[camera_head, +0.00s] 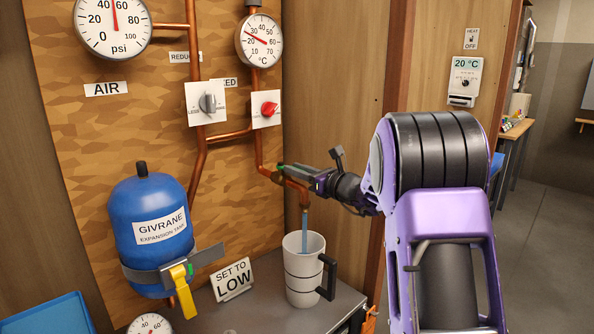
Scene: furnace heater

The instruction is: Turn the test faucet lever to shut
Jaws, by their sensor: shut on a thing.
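The copper test faucet (298,187) juts from the pipe at the right edge of the wooden panel. A thin blue stream of water (304,222) runs from its spout into the white mug (304,268) below. My gripper (290,170) is at the top of the faucet, with its jaws closed around the small lever there. The jaws hide most of the lever; only a small green bit (280,166) shows at the fingertips. I cannot tell the lever's exact angle.
A grey knob (208,103) and a red knob (268,109) sit above the faucet. The blue expansion tank (150,210), with a yellow-handled part (181,290), stands at left. A "SET TO LOW" sign (232,279) stands beside the mug on the grey counter (262,312).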

